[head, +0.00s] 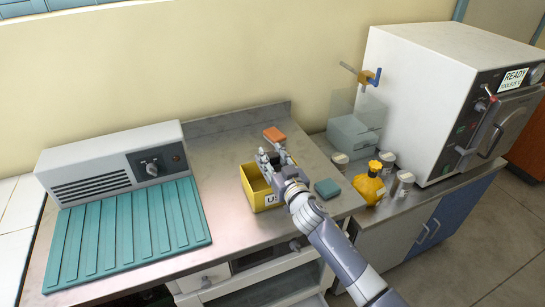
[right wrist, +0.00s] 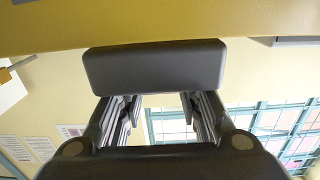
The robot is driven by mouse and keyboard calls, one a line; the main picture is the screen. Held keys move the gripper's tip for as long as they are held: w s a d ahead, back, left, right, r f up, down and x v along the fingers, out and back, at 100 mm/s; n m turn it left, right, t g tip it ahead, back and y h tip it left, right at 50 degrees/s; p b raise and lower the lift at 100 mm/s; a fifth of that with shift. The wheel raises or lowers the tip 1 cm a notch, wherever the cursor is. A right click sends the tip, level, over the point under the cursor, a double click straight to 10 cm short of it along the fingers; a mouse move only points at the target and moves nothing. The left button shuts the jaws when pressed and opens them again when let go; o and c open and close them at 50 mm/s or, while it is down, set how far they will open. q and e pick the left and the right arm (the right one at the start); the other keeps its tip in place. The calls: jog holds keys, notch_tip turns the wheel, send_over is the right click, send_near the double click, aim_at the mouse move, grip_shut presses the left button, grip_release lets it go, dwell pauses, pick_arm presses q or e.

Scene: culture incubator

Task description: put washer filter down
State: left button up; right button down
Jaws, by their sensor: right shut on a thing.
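My right gripper (head: 274,157) is over the yellow open box (head: 267,200) on the metal counter, its fingers pointing away from me. In the right wrist view its two fingers (right wrist: 153,105) are shut on a dark grey block with rounded corners, the washer filter (right wrist: 155,66), which lies across the fingertips. In the head view I cannot make out the filter at the gripper. A wide yellow surface (right wrist: 150,22) fills the top of the right wrist view, close beyond the filter. My left gripper is not in view.
An orange block (head: 274,134) lies behind the gripper, and a teal block (head: 327,188) lies right of the box. A yellow bottle (head: 369,185) and lidded jars (head: 403,184) stand farther right, before a white incubator (head: 425,95). A ribbed teal drainer (head: 127,235) is at left.

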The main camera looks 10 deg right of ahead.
jog(key=shift+f+b, duration=0.55)
jog(key=shift+f, duration=0.05)
jog(key=c, duration=1.2)
grip_release()
jog(key=shift+o, duration=0.2)
jog(key=shift+r, duration=0.15)
jog(key=shift+r+p, duration=0.25)
jog(key=shift+p, duration=0.1)
jog(key=shift+r+p, duration=0.45)
jog(key=shift+r, duration=0.05)
jog(key=s+d+b, duration=0.2)
jog(key=s, duration=1)
jog(key=shift+f, duration=0.25)
